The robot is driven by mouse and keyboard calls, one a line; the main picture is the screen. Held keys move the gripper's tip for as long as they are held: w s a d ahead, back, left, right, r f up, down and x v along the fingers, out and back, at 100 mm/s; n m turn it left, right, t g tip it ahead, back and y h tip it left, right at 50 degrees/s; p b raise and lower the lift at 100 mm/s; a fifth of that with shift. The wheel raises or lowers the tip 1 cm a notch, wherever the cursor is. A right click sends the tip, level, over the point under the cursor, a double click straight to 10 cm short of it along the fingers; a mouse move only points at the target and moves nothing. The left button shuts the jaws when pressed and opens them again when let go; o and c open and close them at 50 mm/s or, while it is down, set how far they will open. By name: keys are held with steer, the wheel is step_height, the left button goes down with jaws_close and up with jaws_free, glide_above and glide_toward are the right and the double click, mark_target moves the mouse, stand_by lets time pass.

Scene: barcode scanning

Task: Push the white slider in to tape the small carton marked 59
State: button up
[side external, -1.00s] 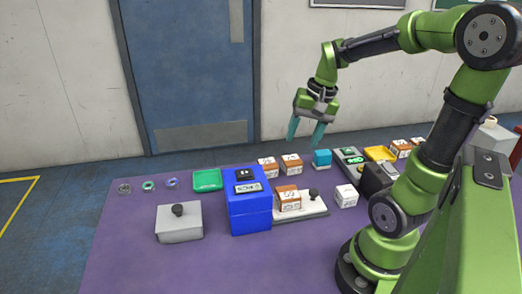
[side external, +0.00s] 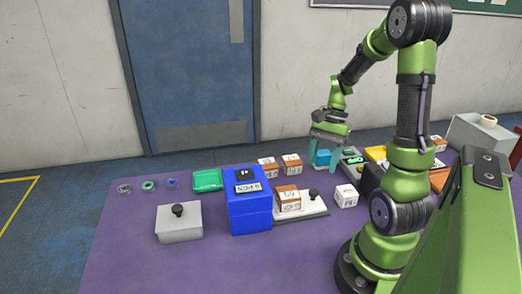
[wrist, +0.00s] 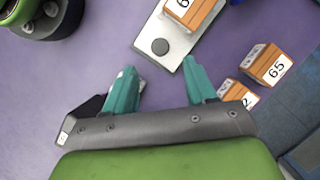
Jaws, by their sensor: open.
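The white slider (side external: 308,212) is a flat plate with a black knob, sticking out to the right of the blue taping box (side external: 250,212). An orange-and-white carton (side external: 288,198) sits on it beside the box; its number is not clearly readable. In the wrist view the slider (wrist: 151,38) shows with its knob just beyond my fingertips, and the carton (wrist: 190,10) is cut off at the top edge. My gripper (side external: 324,166) is open and empty, its teal fingers pointing down above the table behind the slider's free end. In the wrist view my gripper (wrist: 159,68) is apart from the knob.
Two cartons stand behind the slider, one marked 65 (wrist: 270,66). A white cube (side external: 346,196) sits right of the slider. A grey box with a knob (side external: 179,222) stands left. The purple table's front is clear.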

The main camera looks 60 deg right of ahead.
mark_target(314, 190)
steer(key=x, duration=0.7)
steer(key=shift+a+f, duration=0.2)
steer(key=shift+f, duration=0.1)
steer(key=shift+c, duration=0.5)
jaws_close()
